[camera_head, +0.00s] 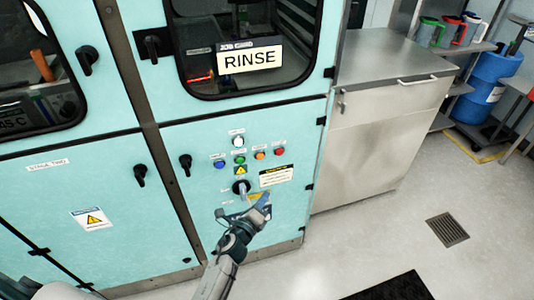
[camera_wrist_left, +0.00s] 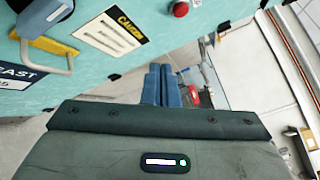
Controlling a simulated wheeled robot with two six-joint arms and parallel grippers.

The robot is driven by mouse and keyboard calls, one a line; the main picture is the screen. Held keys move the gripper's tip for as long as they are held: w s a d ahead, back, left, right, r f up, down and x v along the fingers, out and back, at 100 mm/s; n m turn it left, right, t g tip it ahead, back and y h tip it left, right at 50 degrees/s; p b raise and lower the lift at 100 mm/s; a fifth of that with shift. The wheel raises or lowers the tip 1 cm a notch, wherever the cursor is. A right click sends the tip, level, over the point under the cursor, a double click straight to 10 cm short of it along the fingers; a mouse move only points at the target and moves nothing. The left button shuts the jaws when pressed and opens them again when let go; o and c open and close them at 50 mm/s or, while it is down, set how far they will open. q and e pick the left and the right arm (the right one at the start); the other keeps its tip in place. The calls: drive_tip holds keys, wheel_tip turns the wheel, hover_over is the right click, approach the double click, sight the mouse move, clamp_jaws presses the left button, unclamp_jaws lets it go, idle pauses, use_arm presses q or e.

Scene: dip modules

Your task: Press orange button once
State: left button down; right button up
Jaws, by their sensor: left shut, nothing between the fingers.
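The orange button (camera_head: 260,155) is on the teal machine's front panel in the head view, between a green button (camera_head: 239,159) and a red button (camera_head: 279,151). The wrist view does not show the orange button; a red button (camera_wrist_left: 180,9) shows at its top edge. My left gripper (camera_head: 264,199) is in front of the panel, below the row of buttons and apart from the orange one. Its blue fingers (camera_wrist_left: 161,85) are together in the wrist view, with nothing between them. My right gripper is not in view.
A blue button (camera_head: 219,164), a white button (camera_head: 238,142) and a black rotary switch (camera_head: 241,187) are close by. A handle (camera_wrist_left: 45,50) sticks out in the wrist view. A steel cabinet (camera_head: 375,130) stands to the right. The floor at the right is mostly clear.

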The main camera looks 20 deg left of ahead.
sight(260, 156)
use_arm(q)
wheel_tip(260, 156, up, 5)
drive_tip(key=w+d+m+h, duration=0.1)
drive_tip(key=d+m, duration=0.1)
drive_tip(key=w+a, duration=0.5)
drive_tip(key=w, duration=0.2)
drive_tip(key=shift+w+a+t+b, duration=0.15)
drive_tip(key=shift+w+t+b, duration=0.2)
drive_tip(key=shift+t, duration=0.05)
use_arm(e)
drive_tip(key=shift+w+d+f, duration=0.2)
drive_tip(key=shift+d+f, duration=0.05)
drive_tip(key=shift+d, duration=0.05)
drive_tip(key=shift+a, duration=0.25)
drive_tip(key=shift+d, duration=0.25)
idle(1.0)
use_arm(q)
drive_tip(key=shift+w+a, duration=0.1)
drive_tip(key=shift+w+a, duration=0.15)
drive_tip(key=shift+w, duration=0.1)
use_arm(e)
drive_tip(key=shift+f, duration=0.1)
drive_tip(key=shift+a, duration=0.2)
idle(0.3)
